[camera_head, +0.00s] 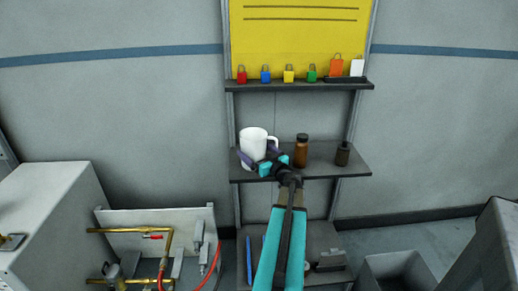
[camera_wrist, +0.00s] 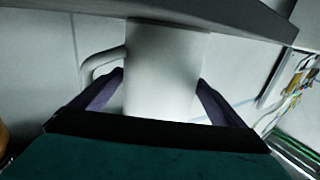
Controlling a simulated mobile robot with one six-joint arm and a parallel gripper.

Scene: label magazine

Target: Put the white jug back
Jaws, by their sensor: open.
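The white jug (camera_head: 253,146) stands upright at the left end of the middle shelf (camera_head: 335,172), its handle to the right in the head view. My gripper (camera_head: 258,158) is at the jug, with its purple fingers open on either side of it. In the wrist view, which looks upside down, the jug (camera_wrist: 165,70) lies between the two fingers of my gripper (camera_wrist: 160,97), its handle to the left. The jug's end meets the dark shelf edge (camera_wrist: 235,15) at the top. Finger contact with the jug is hard to tell.
The upper shelf (camera_head: 300,86) carries several coloured padlocks and tags. Below left is a board with brass pipes (camera_head: 130,230). A grey bin (camera_head: 395,270) stands at lower right.

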